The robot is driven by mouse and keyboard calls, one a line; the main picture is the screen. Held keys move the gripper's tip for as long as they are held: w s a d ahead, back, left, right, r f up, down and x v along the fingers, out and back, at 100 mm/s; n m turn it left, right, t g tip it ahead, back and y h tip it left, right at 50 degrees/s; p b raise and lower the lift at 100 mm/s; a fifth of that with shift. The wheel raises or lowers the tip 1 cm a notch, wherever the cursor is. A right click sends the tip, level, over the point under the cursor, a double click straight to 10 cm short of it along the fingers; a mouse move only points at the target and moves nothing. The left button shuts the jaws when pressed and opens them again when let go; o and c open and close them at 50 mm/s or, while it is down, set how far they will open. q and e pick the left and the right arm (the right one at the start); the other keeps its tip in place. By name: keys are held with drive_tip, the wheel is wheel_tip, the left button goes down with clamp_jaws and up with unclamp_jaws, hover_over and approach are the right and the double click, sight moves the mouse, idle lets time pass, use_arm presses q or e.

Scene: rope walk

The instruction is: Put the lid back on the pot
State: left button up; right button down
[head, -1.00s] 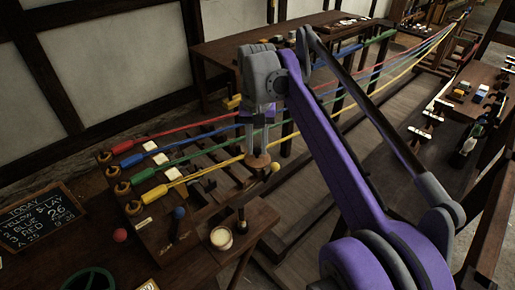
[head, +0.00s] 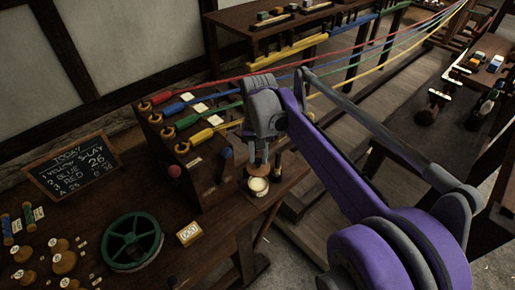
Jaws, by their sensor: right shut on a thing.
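The pot (head: 258,190) is a small pale vessel near the right corner of the dark wooden table, with its cream-coloured top partly showing. The lid (head: 257,170) is a brown wooden disc just above and behind the pot's visible top in the picture. My right gripper (head: 262,153) points down and is shut on the lid. I cannot tell whether the lid touches the rim. My left gripper is not in view.
A dark upright tool (head: 278,163) stands close to the right of the pot. A box with coloured handles (head: 205,160) is at the left. Coloured ropes run behind.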

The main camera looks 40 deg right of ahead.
sight(258, 166)
drive_tip(key=shift+a+f, duration=0.1)
drive_tip(key=shift+f, duration=0.2)
drive_tip(key=shift+f+b, duration=0.7)
drive_tip(key=shift+f, duration=0.05)
wheel_tip(258, 166, down, 2)
drive_tip(key=shift+f+b, duration=0.25)
drive_tip(key=shift+b, duration=0.8)
drive_tip(key=shift+f+b, duration=0.55)
drive_tip(key=shift+f, duration=0.55)
drive_tip(key=shift+p, duration=0.3)
drive_tip(key=shift+f, duration=0.1)
idle(0.4)
